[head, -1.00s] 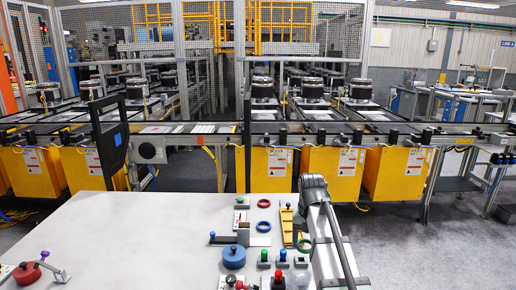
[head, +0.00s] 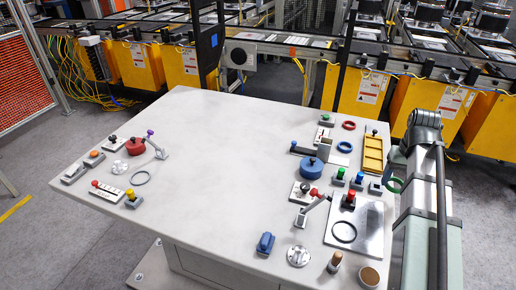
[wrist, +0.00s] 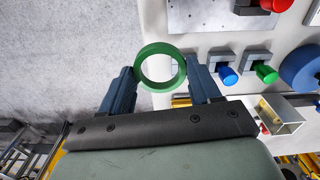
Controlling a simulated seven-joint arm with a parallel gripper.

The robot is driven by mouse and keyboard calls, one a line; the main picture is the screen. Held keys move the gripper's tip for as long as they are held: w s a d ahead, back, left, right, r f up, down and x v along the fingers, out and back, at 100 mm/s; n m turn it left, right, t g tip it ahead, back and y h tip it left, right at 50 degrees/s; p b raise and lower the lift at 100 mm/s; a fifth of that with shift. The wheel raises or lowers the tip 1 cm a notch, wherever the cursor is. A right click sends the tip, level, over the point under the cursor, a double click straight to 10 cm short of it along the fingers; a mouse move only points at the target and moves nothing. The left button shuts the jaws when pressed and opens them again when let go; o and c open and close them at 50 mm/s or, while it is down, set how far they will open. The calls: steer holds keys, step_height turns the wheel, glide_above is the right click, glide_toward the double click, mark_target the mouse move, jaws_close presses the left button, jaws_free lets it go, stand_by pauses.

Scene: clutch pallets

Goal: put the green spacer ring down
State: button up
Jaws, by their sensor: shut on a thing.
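The green spacer ring (wrist: 141,69) is between the two fingers of my gripper (wrist: 161,70) in the wrist view. The fingers are shut on its opposite sides, and its open middle faces the camera. In the head view the green ring (head: 394,190) shows only in part beside my arm, at the right edge of the table. My gripper (head: 392,168) is mostly hidden there by my arm. In the wrist view the ring lies across the line between the white table and the grey floor, and seems to be held above table height.
A yellow tray (head: 373,168), a red ring (head: 348,126) and a blue ring (head: 344,147) are at the table's far right. A metal plate (head: 371,225) with a dark ring (head: 344,232) is nearer. Buttons stand between. The middle of the white table (head: 220,180) is clear.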

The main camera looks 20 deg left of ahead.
steer(key=w+a+n, duration=0.2)
steer(key=a, duration=0.6)
steer(key=w+a+r+n, duration=0.1)
steer(key=w+a+n, duration=0.1)
steer(key=a, duration=0.6)
steer(key=w+a+r+n, duration=0.1)
steer(key=w+a, duration=0.1)
steer(key=a, duration=0.7)
steer(key=shift+w+n, duration=0.25)
steer(key=shift+n, duration=0.15)
steer(key=s+a+n, duration=0.1)
steer(key=a+n, duration=0.2)
steer(key=a, duration=1.2)
steer(key=n, duration=0.2)
glide_toward(240, 161)
steer(key=shift+a+f, duration=0.1)
steer(key=shift+f, duration=3.1)
steer(key=shift+f, duration=0.15)
steer(key=o, duration=1)
